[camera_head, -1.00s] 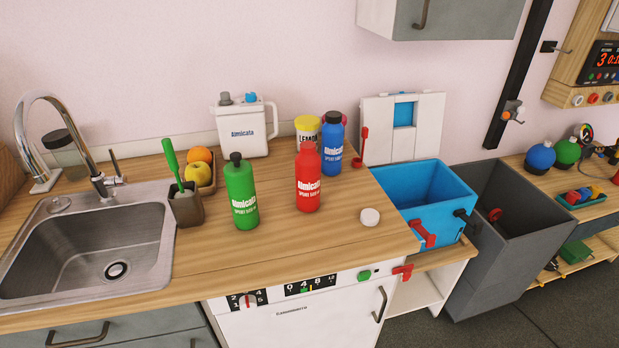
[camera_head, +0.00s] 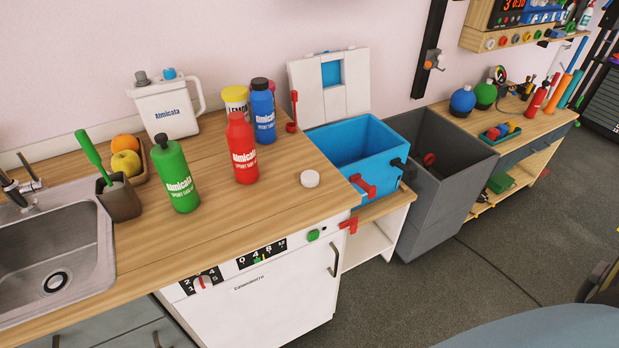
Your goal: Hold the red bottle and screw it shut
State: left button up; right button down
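The red bottle (camera_head: 243,152) stands upright on the wooden counter (camera_head: 225,215), with white lettering on its side. Its top looks red; its opening is too small to make out. A round white cap-like disc (camera_head: 310,178) lies flat on the counter to the right of the red bottle, apart from it. Neither of my grippers is in view.
A green bottle (camera_head: 175,175) stands left of the red one. A blue bottle (camera_head: 263,112) and a yellow-lidded lemon tub (camera_head: 235,98) stand behind it. Blue (camera_head: 365,150) and grey (camera_head: 440,150) bins are at the counter's right. The front counter is clear.

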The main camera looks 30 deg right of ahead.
aim_at(239, 133)
jog(key=k, duration=1.3)
jog(key=z, duration=0.7)
jog(key=i, duration=1.3)
jog(key=u, duration=0.9)
jog(key=i, duration=0.25)
jog(key=u, duration=0.25)
